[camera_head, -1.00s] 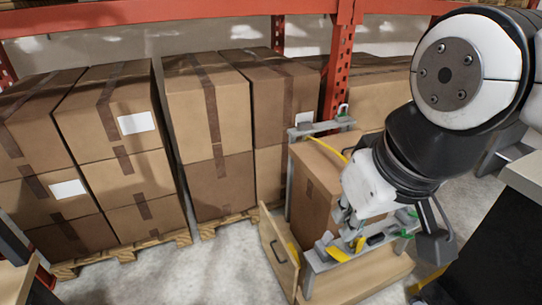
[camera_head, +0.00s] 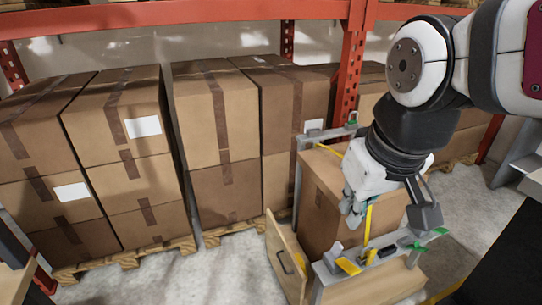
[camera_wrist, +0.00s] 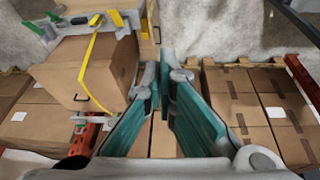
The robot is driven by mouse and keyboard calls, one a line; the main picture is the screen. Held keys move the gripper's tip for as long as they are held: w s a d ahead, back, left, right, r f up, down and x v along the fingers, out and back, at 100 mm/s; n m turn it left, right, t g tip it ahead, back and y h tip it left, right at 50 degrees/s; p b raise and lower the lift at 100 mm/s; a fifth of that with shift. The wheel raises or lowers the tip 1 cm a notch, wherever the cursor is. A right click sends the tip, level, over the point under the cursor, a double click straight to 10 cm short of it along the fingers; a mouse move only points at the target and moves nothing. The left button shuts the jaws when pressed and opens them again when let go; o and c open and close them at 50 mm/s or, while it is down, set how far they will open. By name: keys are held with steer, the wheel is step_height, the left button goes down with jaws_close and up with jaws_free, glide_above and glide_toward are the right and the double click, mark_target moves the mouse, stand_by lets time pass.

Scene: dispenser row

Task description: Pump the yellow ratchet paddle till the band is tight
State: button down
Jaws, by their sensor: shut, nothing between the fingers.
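The yellow ratchet paddle (camera_head: 348,266) sits on the grey bar of the low wooden stand, at the front of the brown box (camera_head: 322,190). In the wrist view the yellow paddle (camera_wrist: 117,18) is near the top edge. The yellow band (camera_head: 368,222) runs up the box's front from the ratchet and over its top; the band also shows in the wrist view (camera_wrist: 85,68), bowed outward as if slack. My gripper (camera_head: 350,222) is shut and empty, above the paddle and apart from it. Its teal fingers (camera_wrist: 164,80) point away from the paddle in the wrist view.
Grey bars with green levers (camera_head: 414,245) stand at the front and back of the box. A wooden panel with a handle (camera_head: 285,258) leans at the left. Stacked cartons on pallets (camera_head: 215,115) and an orange rack post (camera_head: 352,60) stand behind. A dark-sided counter (camera_head: 500,250) is at right.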

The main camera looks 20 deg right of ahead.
steer(key=w+d+f+g+b, duration=0.1)
steer(key=w+d+f+b, duration=0.45)
steer(key=w+f, duration=0.4)
steer(key=g+b, duration=0.2)
steer(key=b, duration=0.9)
glide_above(353, 268)
step_height(353, 268, down, 30)
steer(key=shift+w+n+y, duration=0.3)
steer(key=shift+w+n, duration=0.05)
steer(key=shift+n, duration=0.05)
steer(key=f+b, duration=0.1)
steer(key=f, duration=0.2)
steer(key=f+b, duration=0.1)
steer(key=f, duration=0.2)
steer(key=w+f+b, duration=0.1)
steer(key=f, duration=0.3)
steer(key=shift+a+b, duration=0.1)
steer(key=shift+b, duration=0.25)
steer(key=f, duration=0.1)
steer(key=s+f+b, duration=0.1)
steer(key=shift+s+f, duration=0.2)
steer(key=shift+f, duration=0.2)
steer(key=shift+s+f, duration=0.2)
steer(key=shift+f, duration=0.15)
steer(key=shift+s, duration=0.1)
